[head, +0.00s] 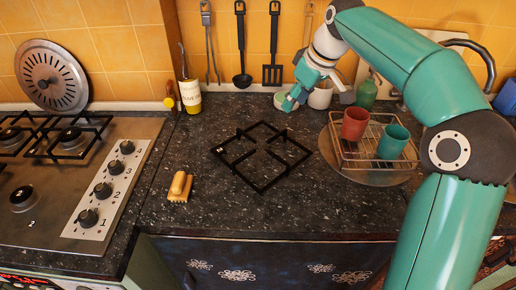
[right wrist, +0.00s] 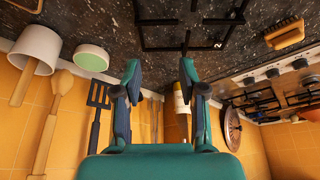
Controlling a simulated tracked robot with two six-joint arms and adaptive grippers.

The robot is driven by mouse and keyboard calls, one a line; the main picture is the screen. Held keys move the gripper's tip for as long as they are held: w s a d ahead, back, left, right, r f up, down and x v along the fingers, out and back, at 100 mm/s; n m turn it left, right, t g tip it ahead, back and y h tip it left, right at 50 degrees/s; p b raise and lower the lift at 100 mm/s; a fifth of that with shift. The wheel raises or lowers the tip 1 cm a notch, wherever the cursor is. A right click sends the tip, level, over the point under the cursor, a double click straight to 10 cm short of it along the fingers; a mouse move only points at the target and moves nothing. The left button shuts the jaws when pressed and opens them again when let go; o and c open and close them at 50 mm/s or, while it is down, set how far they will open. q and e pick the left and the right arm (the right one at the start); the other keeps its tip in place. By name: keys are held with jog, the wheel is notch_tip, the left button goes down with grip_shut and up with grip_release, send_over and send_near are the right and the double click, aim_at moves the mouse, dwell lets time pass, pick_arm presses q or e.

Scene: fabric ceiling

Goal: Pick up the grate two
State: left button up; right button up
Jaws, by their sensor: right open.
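The grate two (head: 286,167) is a black square metal grate lying flat on the dark speckled countertop, right of the stove. In the right wrist view the grate (right wrist: 146,36) is upside down at the top, with a small white mark on its frame. My right gripper (head: 291,98) is behind the grate, near the tiled back wall, above the counter and apart from the grate. In the right wrist view my right gripper (right wrist: 160,85) has its two fingers spread with nothing between them. My left gripper is in neither view.
A stove (head: 40,240) with another grate (head: 92,134) stands left. A wooden brush (head: 180,187) lies left of the loose grate. A dish rack (head: 346,153) with red and green cups stands right. Utensils (head: 241,45) hang behind. Counter in front is clear.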

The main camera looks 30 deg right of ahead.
aim_at(277, 135)
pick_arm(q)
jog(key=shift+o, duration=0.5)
pick_arm(e)
jog(key=shift+o, duration=0.5)
jog(key=shift+s+d, duration=0.2)
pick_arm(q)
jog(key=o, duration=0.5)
pick_arm(e)
jog(key=o, duration=0.5)
jog(key=shift+d, duration=0.1)
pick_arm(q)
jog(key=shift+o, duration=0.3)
pick_arm(e)
jog(key=shift+o, duration=1.4)
jog(key=shift+f, duration=0.25)
jog(key=shift+o, duration=1.2)
jog(key=x, duration=1)
jog(key=shift+w+f+b, duration=0.1)
jog(key=shift+f+b, duration=0.05)
jog(key=shift+b, duration=0.2)
pick_arm(q)
jog(key=shift+p, duration=0.3)
pick_arm(e)
jog(key=shift+x, duration=2.95)
